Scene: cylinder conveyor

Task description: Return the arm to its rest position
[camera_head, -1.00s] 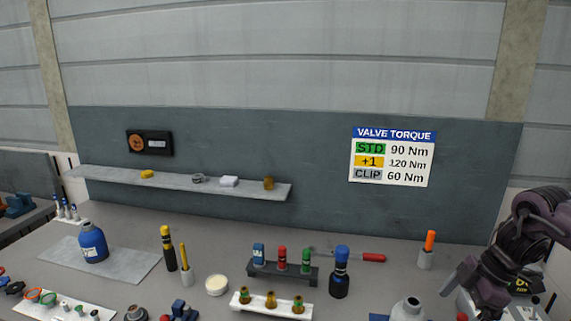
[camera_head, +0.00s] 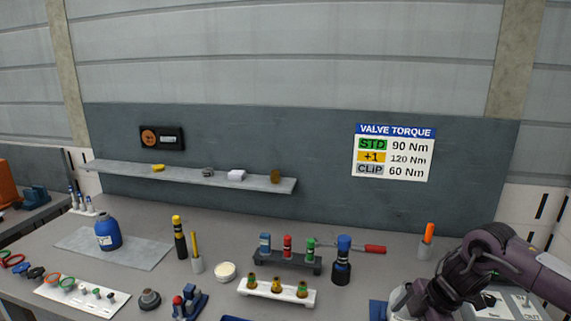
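My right arm comes in from the right edge, low over the bench, and its wrist part (camera_head: 450,283) covers much of a pale grey container (camera_head: 400,299) at the front right. The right gripper's fingertips are not clearly visible, so I cannot tell whether it is open or shut or holds anything. My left arm and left gripper are not in view.
The grey bench (camera_head: 215,211) holds a blue bottle (camera_head: 108,234), a dark rack (camera_head: 286,262) with capped cylinders, a white rack (camera_head: 276,292), a black-and-blue bottle (camera_head: 342,261) and an orange-topped holder (camera_head: 427,243). A shelf (camera_head: 200,178) runs along the back panel.

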